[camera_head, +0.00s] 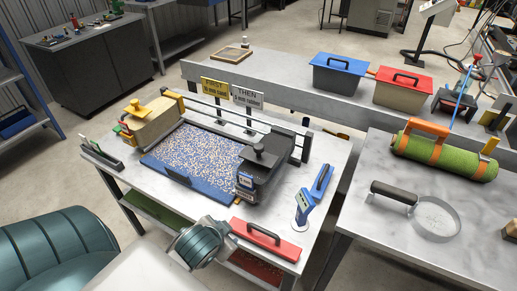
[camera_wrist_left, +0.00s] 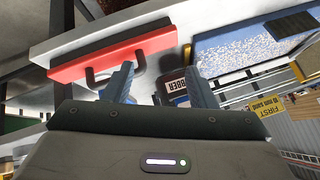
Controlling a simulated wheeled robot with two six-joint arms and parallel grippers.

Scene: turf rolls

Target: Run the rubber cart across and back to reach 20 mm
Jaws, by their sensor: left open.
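The rubber cart (camera_head: 262,170), a dark box with a black knob, stands at the right end of the blue-edged bed (camera_head: 185,190). The bed's surface is speckled blue, white and tan. The cart's "RUBBER" label (camera_wrist_left: 175,85) shows in the left wrist view, beyond my fingers. My left gripper (camera_head: 218,232) is over the table's front edge, in front of the cart and apart from it. In the left wrist view my left gripper (camera_wrist_left: 160,88) has its fingers spread with nothing between them. A blue gauge (camera_head: 303,208) stands right of the cart. My right gripper is out of view.
A beige cart (camera_head: 152,125) stands at the bed's left end. A red tool with a black handle (camera_head: 266,240) lies near the front edge, close to my left gripper. Signs (camera_head: 214,87) stand behind the bed. A green turf roll (camera_head: 450,160) lies on the right table.

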